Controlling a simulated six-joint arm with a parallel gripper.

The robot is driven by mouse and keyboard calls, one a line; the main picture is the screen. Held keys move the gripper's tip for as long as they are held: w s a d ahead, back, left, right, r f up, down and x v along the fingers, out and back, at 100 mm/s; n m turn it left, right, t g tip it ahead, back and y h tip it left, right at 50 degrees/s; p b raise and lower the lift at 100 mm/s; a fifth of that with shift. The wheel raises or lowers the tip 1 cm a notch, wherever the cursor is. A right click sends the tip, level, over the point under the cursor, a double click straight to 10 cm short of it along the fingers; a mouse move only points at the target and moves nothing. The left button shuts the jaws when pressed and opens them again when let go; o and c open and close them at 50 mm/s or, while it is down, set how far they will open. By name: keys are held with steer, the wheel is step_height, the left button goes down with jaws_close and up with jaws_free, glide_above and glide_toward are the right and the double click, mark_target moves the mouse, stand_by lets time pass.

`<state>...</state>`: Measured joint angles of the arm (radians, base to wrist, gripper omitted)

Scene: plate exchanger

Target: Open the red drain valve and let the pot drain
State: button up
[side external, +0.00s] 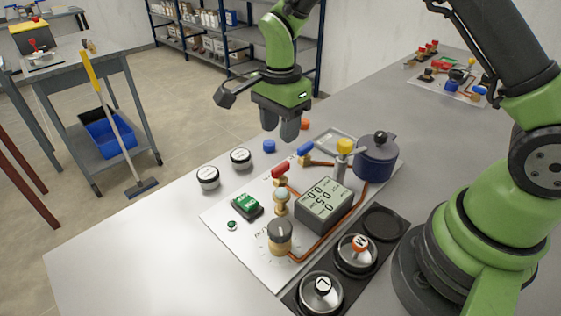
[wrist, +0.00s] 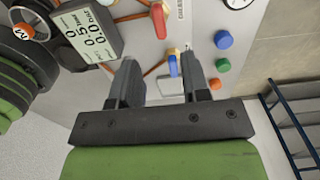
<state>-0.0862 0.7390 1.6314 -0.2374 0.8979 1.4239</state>
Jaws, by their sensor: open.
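The red valve handle (side external: 280,170) sits on copper piping on the white board, left of the blue valve handle (side external: 306,148). The dark blue lidded pot (side external: 377,158) stands at the board's right end, beside a yellow-topped post (side external: 344,146). My gripper (side external: 290,138) points down above the board's back edge, open and empty. In the wrist view, my gripper's fingers (wrist: 159,62) are apart, with the blue handle (wrist: 173,66) showing between them. The red handle (wrist: 158,21) is beyond the fingertips, near the top edge.
A grey display box (side external: 323,203), a knob (side external: 280,238) and a green switch (side external: 247,206) stand on the board. A black tray (side external: 384,222) with labelled round pieces lies in front. Two round white-faced pieces (side external: 208,177) are at left. The table's left front is clear.

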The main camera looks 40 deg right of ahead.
mark_target(280, 165)
step_height(280, 165, down, 9)
steer(key=shift+f, duration=0.1)
steer(key=shift+c, duration=0.4)
jaws_close()
